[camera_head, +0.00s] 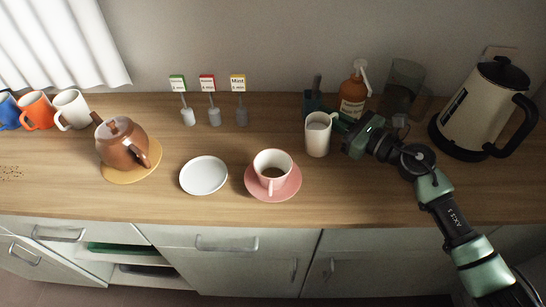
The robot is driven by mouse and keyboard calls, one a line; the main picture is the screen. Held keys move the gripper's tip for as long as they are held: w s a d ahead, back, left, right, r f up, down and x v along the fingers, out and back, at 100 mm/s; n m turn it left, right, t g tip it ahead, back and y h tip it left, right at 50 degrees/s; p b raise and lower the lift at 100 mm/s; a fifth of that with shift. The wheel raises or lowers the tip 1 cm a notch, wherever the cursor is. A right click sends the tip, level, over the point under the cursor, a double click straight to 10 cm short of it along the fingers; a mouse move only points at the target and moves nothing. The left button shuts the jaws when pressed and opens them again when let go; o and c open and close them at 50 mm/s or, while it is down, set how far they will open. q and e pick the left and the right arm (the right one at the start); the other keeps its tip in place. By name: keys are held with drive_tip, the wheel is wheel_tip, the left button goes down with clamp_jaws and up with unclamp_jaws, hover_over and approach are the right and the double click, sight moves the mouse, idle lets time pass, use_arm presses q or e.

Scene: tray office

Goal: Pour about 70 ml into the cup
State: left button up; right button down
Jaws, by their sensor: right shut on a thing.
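I cannot tell whether the pitcher touches the counter. My left gripper is not in view.
A white plate (204,175) and a brown teapot (117,143) on a round mat (118,177) are left of the cup. Behind stand small tea signs (207,84), a pump bottle (353,98) and a kettle (477,110). Several mugs (72,110) stand far left.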

sight(312, 119)
drive_tip(key=shift+s+a+r+n+p, duration=0.1)
drive_tip(key=shift+a+r+n+p, duration=0.1)
drive_tip(key=shift+r+n+p, duration=0.25)
drive_tip(key=s+a+r+n+p, duration=0.1)
drive_tip(key=p, duration=0.1)
drive_tip(key=a+n+p, duration=0.1)
drive_tip(key=p, duration=0.1)
drive_tip(key=s+a+r+n+h+p, duration=0.1)
drive_tip(key=n+p, duration=0.1)
drive_tip(key=shift+s+a+r+p, duration=0.2)
drive_tip(key=shift+s+r+p, duration=0.1)
drive_tip(key=shift+s+p, duration=0.05)
drive_tip(key=shift+s+a+r+n+p, duration=0.3)
drive_tip(key=shift+a+n+p, duration=0.1)
drive_tip(key=shift+n+p, duration=0.55)
drive_tip(key=shift+a+p, duration=0.1)
drive_tip(key=shift+p, duration=0.25)
drive_tip(key=n+p, duration=0.1)
drive_tip(key=r+n+h+p, duration=0.1)
drive_tip(key=shift+s+a+r+p, duration=0.25)
drive_tip(key=shift+s+a+p, duration=0.05)
drive_tip(key=shift+p, duration=0.05)
drive_tip(key=shift+s+a+r+n+h+p, duration=0.2)
drive_tip(key=shift+s+a+r+n+p, duration=0.3)
drive_tip(key=shift+p, duration=0.65)
drive_tip(key=shift+s+a+r+n+h+p, duration=0.1)
drive_tip(key=shift+a+r+n+h+p, duration=0.1)
drive_tip(key=shift+r+n+p, duration=0.6)
